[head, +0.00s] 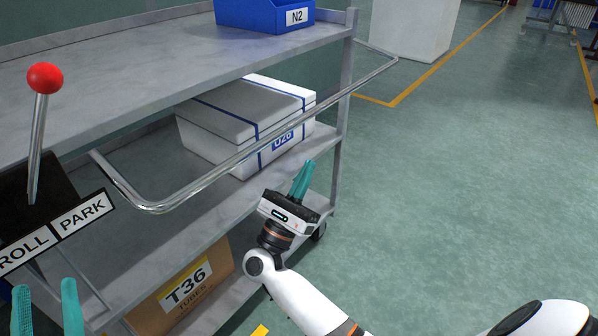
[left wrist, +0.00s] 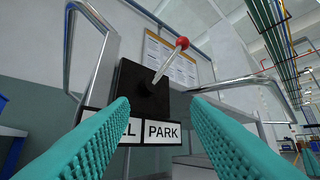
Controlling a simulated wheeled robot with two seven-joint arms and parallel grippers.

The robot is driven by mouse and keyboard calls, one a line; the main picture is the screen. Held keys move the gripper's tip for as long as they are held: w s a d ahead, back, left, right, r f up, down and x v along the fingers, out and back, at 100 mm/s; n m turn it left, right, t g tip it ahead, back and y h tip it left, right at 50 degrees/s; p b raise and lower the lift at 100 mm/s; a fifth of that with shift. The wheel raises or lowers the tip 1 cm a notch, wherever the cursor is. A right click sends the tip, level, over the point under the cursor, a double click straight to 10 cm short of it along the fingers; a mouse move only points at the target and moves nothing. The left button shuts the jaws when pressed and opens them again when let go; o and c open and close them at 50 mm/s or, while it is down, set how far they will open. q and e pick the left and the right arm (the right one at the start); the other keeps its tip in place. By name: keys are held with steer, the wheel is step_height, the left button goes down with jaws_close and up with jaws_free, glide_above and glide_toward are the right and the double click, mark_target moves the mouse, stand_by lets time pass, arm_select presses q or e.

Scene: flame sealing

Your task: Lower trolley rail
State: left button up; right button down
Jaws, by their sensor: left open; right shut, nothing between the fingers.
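The trolley rail (head: 236,160) is a bent chrome bar along the near side of the grey trolley (head: 130,80). It sticks out in front of the lower shelves, apart from both grippers. Chrome bars also show at both sides of the left wrist view. My right gripper (head: 303,178) is shut and empty, just below the rail in the picture. My left gripper (head: 42,284) is open and empty at the lower left. In the left wrist view its fingers point at a black box (left wrist: 137,92) with a red-knobbed lever (left wrist: 170,62), which leans toward the PARK label (left wrist: 162,132).
A white box with blue straps (head: 225,125) sits on the middle shelf behind the rail. A carton marked T36 (head: 205,262) is on the bottom shelf. A blue bin marked N2 (head: 250,15) stands on top. The green floor (head: 460,190) at right is clear.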

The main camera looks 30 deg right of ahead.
arm_select(q)
steer(key=shift+w+f+g, duration=0.3)
steer(key=shift+f+g, duration=0.15)
steer(key=shift+g, duration=0.05)
arm_select(e)
steer(key=w+d+r, duration=0.1)
steer(key=d+r, duration=0.3)
steer(key=r, duration=0.4)
steer(key=shift+w+r, duration=0.35)
steer(key=shift+w, duration=0.05)
arm_select(q)
step_height(320, 180, down, 15)
steer(key=a+g+y+p, duration=0.2)
steer(key=g+y+p, duration=0.1)
steer(key=g, duration=0.8)
steer(key=shift+a+r+n+y+p, duration=0.15)
steer(key=shift+n+y+p, duration=0.2)
steer(key=shift+p, duration=0.45)
arm_select(e)
steer(key=r+n+t, duration=0.1)
steer(key=n+t+y, duration=0.1)
steer(key=n, duration=0.1)
steer(key=r+n+t+y, duration=0.1)
steer(key=t, duration=0.1)
steer(key=shift+s+d+r+n, duration=0.25)
steer(key=shift+s+r+n, duration=0.05)
steer(key=shift+s+n, duration=0.1)
arm_select(q)
steer(key=shift+w, duration=0.1)
